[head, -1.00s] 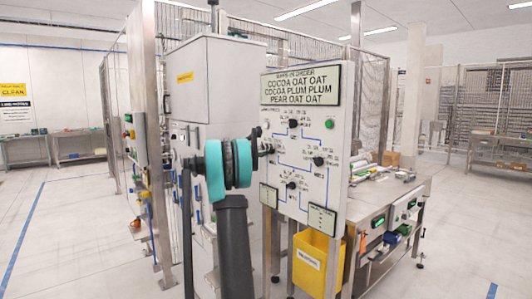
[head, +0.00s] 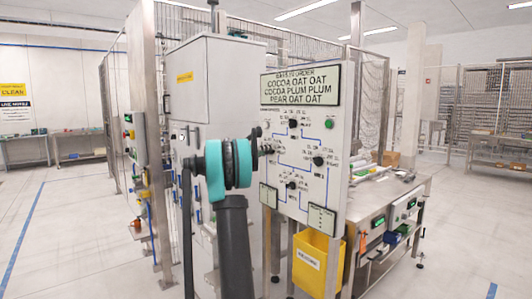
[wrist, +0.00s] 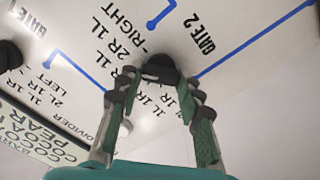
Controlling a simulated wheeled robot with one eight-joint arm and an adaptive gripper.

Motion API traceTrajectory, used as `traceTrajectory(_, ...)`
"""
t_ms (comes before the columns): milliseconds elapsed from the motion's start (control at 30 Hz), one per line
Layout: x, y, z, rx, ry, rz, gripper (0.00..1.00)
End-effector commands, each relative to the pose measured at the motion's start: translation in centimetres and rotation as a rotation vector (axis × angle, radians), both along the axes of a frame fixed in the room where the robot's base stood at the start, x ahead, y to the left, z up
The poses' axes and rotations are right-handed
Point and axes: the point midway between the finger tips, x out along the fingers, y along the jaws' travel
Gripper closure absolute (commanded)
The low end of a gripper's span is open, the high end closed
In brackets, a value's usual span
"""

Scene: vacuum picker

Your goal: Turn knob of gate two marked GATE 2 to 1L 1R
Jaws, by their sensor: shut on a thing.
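The gate two knob (wrist: 160,68) is black and sits beside the printed GATE 2 label (wrist: 196,38) in the wrist view. My gripper (wrist: 157,80) is shut on this knob, one grey-green finger on each side. Labels with 1L, 1R and 2R are printed around it, and some are partly covered by the fingers. Which label the knob points to is not clear. In the head view my gripper (head: 267,149) reaches the left part of the white panel (head: 334,200), and the held knob is hidden or too small to make out.
Other black knobs (head: 318,161) and a green button (head: 329,124) are on the panel. An order sign (head: 301,85) is at its top. A yellow bin (head: 311,263) stands below, with a steel bench (head: 385,200) to the right. A grey cabinet (head: 200,80) stands behind my arm.

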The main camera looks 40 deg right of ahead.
Motion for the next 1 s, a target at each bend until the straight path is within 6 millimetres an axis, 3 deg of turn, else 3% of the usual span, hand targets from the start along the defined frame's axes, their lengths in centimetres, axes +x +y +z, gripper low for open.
traceTrajectory(267,0.08,0.05,-0.07,-0.012,0.163,0.001,0.93)
traceTrajectory(1000,0.23,0.1,-0.36,-0.067,0.851,0.001,0.93)
